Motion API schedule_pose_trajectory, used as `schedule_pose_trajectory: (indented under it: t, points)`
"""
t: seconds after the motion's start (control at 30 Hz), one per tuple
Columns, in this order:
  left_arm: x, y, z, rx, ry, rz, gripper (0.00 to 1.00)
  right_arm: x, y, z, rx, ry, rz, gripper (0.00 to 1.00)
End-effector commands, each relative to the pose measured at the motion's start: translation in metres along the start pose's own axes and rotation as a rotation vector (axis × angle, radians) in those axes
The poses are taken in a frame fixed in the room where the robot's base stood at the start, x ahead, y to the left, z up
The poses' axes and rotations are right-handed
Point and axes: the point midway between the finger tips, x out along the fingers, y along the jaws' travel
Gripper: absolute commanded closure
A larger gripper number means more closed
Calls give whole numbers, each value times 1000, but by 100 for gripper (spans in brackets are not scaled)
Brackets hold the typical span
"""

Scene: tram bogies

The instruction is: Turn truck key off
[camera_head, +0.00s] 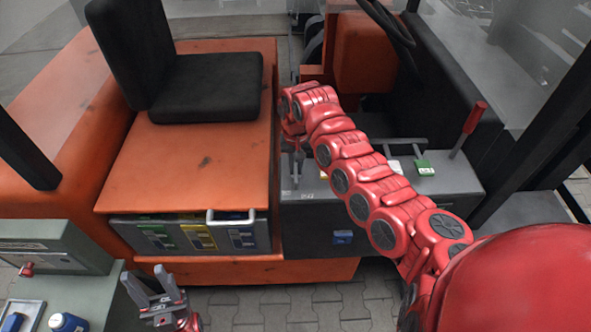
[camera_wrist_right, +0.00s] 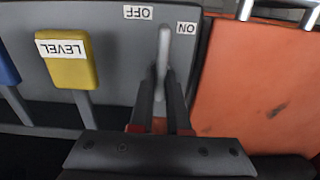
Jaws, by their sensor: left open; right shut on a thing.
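The truck key, a grey lever (camera_wrist_right: 164,48), stands on the dark grey panel in the right wrist view. It lies between the OFF label (camera_wrist_right: 138,12) and the ON label (camera_wrist_right: 187,28), both upside down in that view. My right gripper (camera_wrist_right: 162,88) is shut on this key, with its fingers on either side. In the head view my right gripper (camera_head: 293,168) points down at the grey console beside the seat base, and the key cannot be made out there. My left gripper (camera_head: 150,290) is open and empty at the lower left, away from the key.
A yellow lever marked LEVEL (camera_wrist_right: 67,60) stands left of the key in the wrist view. A green-topped lever (camera_head: 424,168) and a red-handled lever (camera_head: 474,118) are further right on the console. The black seat (camera_head: 208,88) and orange base (camera_head: 200,160) stand left of my right arm.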

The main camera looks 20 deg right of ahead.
Motion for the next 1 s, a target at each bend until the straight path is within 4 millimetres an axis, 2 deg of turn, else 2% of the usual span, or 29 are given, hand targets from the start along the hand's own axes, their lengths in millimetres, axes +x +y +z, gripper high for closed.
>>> schedule_pose_trajectory:
  t: [0.6,0.63,0.8,1.0]
  points:
    - [-5,0,1,0,0,0,50,0,0,0,-47,0,0,100]
    - [-5,0,1,0,0,0,50,0,0,0,-47,0,0,83]
    - [-5,0,1,0,0,0,50,0,0,0,-47,0,0,55]
    - [-5,0,1,0,0,0,50,0,0,0,-46,0,0,55]
